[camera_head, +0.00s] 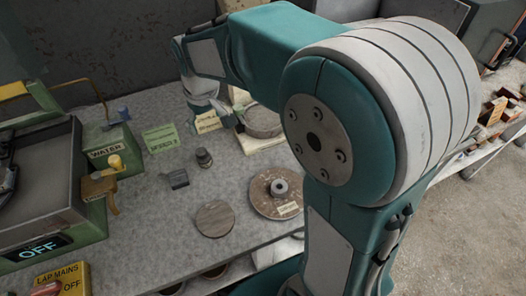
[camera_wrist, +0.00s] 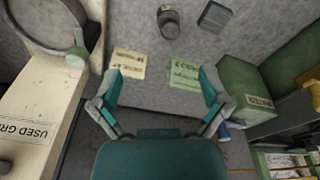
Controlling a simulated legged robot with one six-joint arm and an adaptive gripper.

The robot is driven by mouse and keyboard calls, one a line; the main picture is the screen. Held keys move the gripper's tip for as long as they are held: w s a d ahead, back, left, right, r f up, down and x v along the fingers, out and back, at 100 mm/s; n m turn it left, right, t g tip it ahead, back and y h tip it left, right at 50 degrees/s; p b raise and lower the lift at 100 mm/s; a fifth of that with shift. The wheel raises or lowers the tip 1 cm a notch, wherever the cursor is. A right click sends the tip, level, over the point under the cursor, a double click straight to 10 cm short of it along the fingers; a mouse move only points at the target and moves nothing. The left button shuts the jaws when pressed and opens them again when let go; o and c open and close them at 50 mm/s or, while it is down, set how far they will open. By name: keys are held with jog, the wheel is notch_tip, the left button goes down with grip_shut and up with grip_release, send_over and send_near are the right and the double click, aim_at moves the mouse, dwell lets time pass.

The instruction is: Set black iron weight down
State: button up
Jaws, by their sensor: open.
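The black iron weight (camera_head: 203,157) appears to be the small dark cylinder standing on the grey bench top. It also shows in the wrist view (camera_wrist: 168,20) at the top centre, with nothing gripping it. My gripper (camera_wrist: 161,88) is open and empty in the wrist view, its two teal-and-grey fingers spread apart. The weight lies beyond the fingertips there, clear of them. In the head view my gripper (camera_head: 221,108) hangs over the back of the bench, partly hidden, with the weight nearer the camera.
A dark block (camera_head: 178,179) lies left of the weight. A grey disc (camera_head: 215,219) and a brown round plate (camera_head: 263,204) lie nearer the camera. A green WATER box (camera_head: 113,141) stands left. Paper labels (camera_wrist: 185,73) lie near my gripper. A round pan (camera_head: 262,122) stands behind right.

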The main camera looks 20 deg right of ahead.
jog(key=s+d+r+m+t, duration=0.1)
jog(key=s+d+r, duration=0.1)
jog(key=s, duration=0.4)
jog(key=s+d+r+m+t, duration=0.1)
jog(key=s+d+m, duration=0.1)
jog(key=s, duration=0.5)
jog(key=s+d+r+m+t, duration=0.1)
jog(key=s+d+r+t, duration=0.1)
jog(key=s, duration=0.5)
jog(key=shift+d+r, duration=0.35)
jog(key=shift+d, duration=0.4)
jog(key=shift+c, duration=0.3)
